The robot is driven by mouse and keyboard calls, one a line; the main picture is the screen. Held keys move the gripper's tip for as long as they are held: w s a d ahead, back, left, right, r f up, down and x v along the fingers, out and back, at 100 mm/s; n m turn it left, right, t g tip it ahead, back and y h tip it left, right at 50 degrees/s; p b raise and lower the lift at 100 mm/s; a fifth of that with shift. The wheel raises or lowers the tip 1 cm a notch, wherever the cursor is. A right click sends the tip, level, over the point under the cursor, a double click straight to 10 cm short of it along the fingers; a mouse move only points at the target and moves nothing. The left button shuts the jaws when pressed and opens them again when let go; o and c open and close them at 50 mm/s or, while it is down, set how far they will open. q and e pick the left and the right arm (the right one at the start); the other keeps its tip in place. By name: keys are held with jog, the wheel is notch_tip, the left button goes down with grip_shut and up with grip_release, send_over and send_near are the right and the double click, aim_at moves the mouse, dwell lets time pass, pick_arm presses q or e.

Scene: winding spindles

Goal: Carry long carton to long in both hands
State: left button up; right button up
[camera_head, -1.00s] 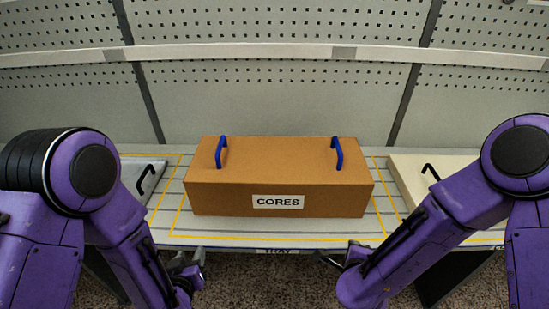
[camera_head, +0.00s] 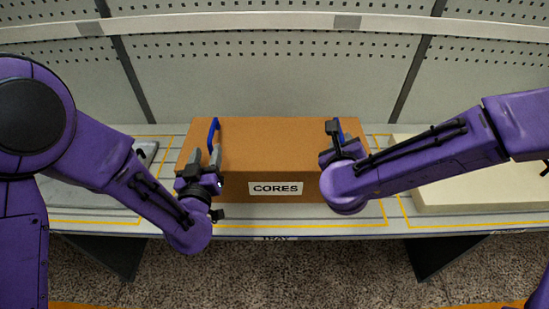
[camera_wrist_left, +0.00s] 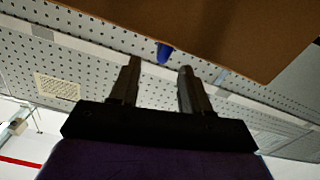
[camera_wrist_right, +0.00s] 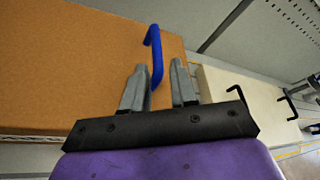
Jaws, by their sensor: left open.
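The long brown carton (camera_head: 275,150), labelled CORES, sits on the shelf inside a yellow outline. It has two blue handles on top, the left one (camera_head: 213,133) and the right one (camera_head: 341,132). My left gripper (camera_head: 205,160) is open at the carton's left end, close to the left handle. In the left wrist view the handle's tip (camera_wrist_left: 164,52) shows beyond and between the fingers. My right gripper (camera_head: 334,140) is at the right handle; in the right wrist view the handle (camera_wrist_right: 156,60) stands between its two open fingers (camera_wrist_right: 160,85). Neither gripper visibly squeezes a handle.
A pale box (camera_head: 470,185) with a black handle stands right of the carton. A grey item (camera_head: 95,190) with a black handle lies to the left. A perforated back panel (camera_head: 270,70) rises behind the shelf. Floor shows below the shelf's front edge.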

aim_at(209, 141)
pick_arm(q)
jog(key=w, duration=0.8)
pick_arm(e)
jog(key=x, duration=0.8)
jog(key=shift+a, duration=0.2)
pick_arm(q)
jog(key=shift+s, duration=0.1)
jog(key=c, duration=0.7)
pick_arm(e)
grip_shut()
pick_arm(q)
grip_shut()
